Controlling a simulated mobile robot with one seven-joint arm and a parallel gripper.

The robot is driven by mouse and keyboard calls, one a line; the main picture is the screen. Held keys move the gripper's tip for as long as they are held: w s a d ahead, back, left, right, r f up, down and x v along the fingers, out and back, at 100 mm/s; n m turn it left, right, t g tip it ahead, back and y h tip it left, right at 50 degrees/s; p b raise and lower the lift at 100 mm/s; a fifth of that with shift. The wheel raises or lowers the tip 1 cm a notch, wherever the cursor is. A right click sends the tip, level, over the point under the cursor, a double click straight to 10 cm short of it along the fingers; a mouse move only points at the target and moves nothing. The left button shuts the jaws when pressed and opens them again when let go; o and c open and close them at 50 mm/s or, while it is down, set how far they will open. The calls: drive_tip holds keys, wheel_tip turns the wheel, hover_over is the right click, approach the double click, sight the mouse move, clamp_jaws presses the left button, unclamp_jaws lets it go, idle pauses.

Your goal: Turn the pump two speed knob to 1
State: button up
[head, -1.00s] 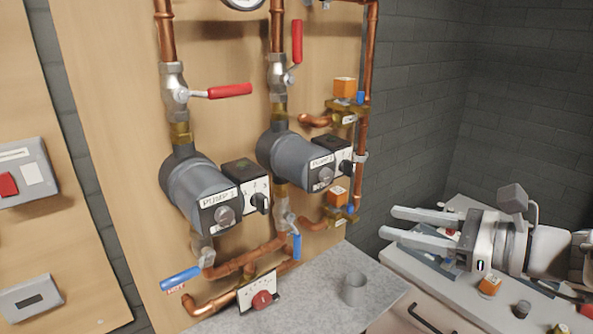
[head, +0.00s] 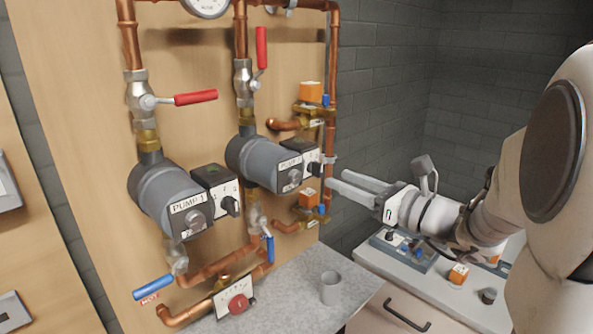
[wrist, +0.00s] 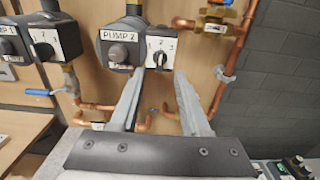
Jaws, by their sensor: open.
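Pump two (head: 268,162) is a grey cylinder on the copper pipes, right of pump one (head: 168,200). Its black speed knob (head: 314,168) sits on a white numbered plate at the pump's right side. In the wrist view the pump two speed knob (wrist: 160,59) is below the numbers 1, 2 and 3, with its exact setting hard to tell. My gripper (head: 336,182) is open and empty, its fingers pointing left toward the knob. In the wrist view the two fingers of my gripper (wrist: 160,80) reach up to either side of the knob, apart from it.
An orange valve block (head: 311,92) and another (head: 309,197) sit on the pipes near the knob. Red-handled valves (head: 195,98) stick out above the pumps. A grey cup (head: 330,288) stands on the counter (head: 285,300) below. The brick wall at right is bare.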

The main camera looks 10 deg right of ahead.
sight(322, 171)
drive_tip(key=x, duration=0.5)
clamp_jaws()
